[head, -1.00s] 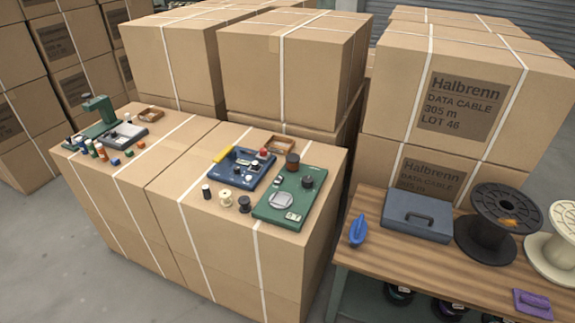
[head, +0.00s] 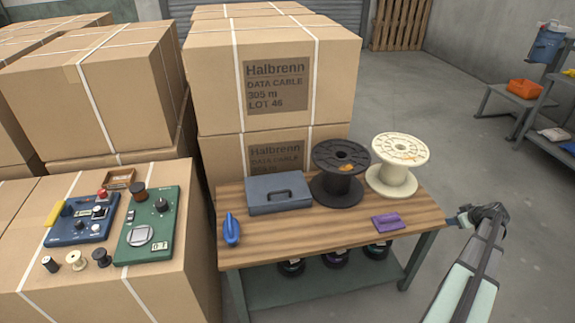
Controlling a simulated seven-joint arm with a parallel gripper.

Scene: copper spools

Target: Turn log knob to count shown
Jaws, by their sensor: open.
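A green panel (head: 145,246) lies on a strapped carton at the left. It carries a black knob (head: 162,204), a pale round dial (head: 140,235) and a small light window whose marks are too small to read. A blue panel (head: 65,238) beside it carries small knobs and a yellow bar (head: 54,213). I cannot tell which knob is the log knob. My gripper (head: 457,218) is at the right end of the wooden bench, far from both panels. It is small in view, open, and nothing shows in it.
The bench (head: 340,239) holds a grey case (head: 277,193), a black spool (head: 337,178), a cream spool (head: 394,172), a blue tool (head: 231,229) and a purple block (head: 388,222). Small spools (head: 101,257) stand before the panels. Tall cartons (head: 200,80) rise behind.

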